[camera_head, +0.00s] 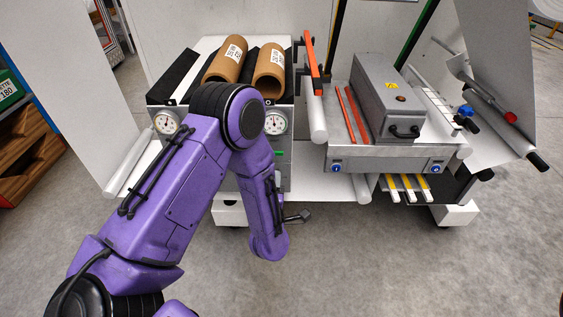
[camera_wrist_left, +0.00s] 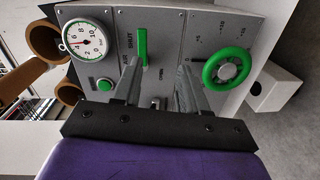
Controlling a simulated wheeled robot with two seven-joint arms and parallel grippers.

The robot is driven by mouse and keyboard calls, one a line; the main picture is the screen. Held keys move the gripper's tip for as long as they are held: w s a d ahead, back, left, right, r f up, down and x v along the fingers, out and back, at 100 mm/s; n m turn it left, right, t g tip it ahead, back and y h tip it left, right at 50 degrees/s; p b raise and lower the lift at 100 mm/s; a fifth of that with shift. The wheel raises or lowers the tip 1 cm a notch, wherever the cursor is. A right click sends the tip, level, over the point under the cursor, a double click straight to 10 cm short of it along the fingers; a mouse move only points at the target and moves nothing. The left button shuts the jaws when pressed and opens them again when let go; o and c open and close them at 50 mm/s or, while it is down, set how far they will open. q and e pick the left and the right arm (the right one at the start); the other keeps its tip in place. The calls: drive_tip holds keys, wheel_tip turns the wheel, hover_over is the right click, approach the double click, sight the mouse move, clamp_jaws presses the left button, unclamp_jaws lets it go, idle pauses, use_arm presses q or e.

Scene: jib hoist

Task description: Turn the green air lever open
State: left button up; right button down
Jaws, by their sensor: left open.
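The green air lever (camera_wrist_left: 141,48) is a straight bar on the grey panel in the left wrist view, with "AIR" and "SHUT" lettering beside it and "OPEN" lettering lower down. My left gripper (camera_wrist_left: 160,72) is open, its two grey fingers pointing at the panel. The lever's near end lies close to the left finger's tip in the picture; I cannot tell whether they touch. In the head view my purple left arm covers most of the panel and hides the fingers; a bit of green (camera_head: 279,153) shows right of the arm. My right gripper is not in view.
Around the lever are a dial gauge (camera_wrist_left: 84,41), a green button (camera_wrist_left: 104,84) and a green handwheel (camera_wrist_left: 228,68). Cardboard tubes (camera_head: 227,60) lie above the panel. A cart with a grey box (camera_head: 385,95) stands to the right. Floor in front is clear.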

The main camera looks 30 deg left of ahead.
sight(277, 154)
use_arm(q)
drive_tip(key=shift+n+y, duration=0.6)
drive_tip(key=shift+n, duration=0.3)
drive_tip(key=x, duration=0.3)
drive_tip(key=r+x, duration=0.1)
drive_tip(key=x, duration=0.3)
drive_tip(key=r+x, duration=0.1)
drive_tip(key=x, duration=0.3)
drive_tip(key=shift+w+d+r+p, duration=0.1)
drive_tip(key=shift+w+r+p, duration=0.05)
drive_tip(key=shift+w+p, duration=0.25)
clamp_jaws()
